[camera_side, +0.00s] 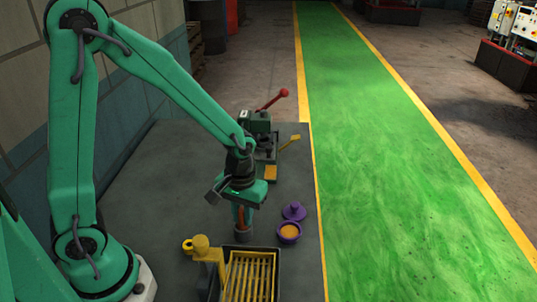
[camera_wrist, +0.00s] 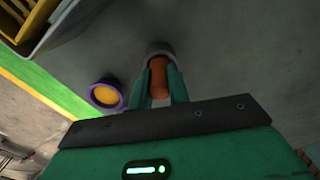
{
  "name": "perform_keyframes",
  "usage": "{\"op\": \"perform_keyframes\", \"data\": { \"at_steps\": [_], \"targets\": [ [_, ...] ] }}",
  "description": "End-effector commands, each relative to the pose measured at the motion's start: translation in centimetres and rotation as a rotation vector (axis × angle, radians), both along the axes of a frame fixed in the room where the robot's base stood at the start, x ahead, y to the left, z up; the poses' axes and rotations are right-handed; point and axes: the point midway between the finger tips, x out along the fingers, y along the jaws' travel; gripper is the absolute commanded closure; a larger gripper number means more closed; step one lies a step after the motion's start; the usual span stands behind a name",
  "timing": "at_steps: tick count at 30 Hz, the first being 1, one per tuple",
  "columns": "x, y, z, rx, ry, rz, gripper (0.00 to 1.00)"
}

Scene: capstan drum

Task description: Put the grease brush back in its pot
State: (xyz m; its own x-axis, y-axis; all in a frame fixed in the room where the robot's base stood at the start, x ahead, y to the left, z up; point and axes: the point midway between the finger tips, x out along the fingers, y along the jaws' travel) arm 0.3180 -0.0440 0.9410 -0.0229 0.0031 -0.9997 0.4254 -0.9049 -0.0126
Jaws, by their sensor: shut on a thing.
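My gripper (camera_side: 242,211) points down and is shut on the orange-brown handle of the grease brush (camera_side: 241,220). In the wrist view the handle (camera_wrist: 158,78) stands between the two green fingers (camera_wrist: 160,70). The brush's lower end is hidden in or behind a grey cylindrical pot (camera_side: 243,235), whose rim also shows in the wrist view (camera_wrist: 160,48). I cannot tell how deep the brush sits or whether it touches the bottom. The bristles are not visible.
A purple bowl with orange contents (camera_side: 288,232) stands right of the grey pot, with a purple lid (camera_side: 294,211) behind it. A dark tray with yellow slats (camera_side: 250,275) is in front. A green machine with a red-knobbed lever (camera_side: 262,135) stands behind.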

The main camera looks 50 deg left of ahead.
Motion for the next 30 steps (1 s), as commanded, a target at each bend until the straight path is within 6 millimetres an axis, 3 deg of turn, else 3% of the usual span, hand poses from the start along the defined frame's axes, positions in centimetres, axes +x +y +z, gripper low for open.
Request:
{"op": "perform_keyframes", "data": {
  "at_steps": [6, 7, 10, 22, 30],
  "targets": [
    [0.0, 0.0, 0.0, 0.000, 0.000, 0.000, 1.00],
    [0.0, 0.0, 0.0, 0.000, 0.000, 0.000, 0.76],
    [0.0, 0.0, 0.0, 0.000, 0.000, 0.000, 0.57],
    [0.0, 0.0, 0.2, 0.000, -0.001, 0.000, 0.57],
    [0.1, 0.0, 2.1, -0.001, -0.004, 0.000, 0.57]
  ]
}}
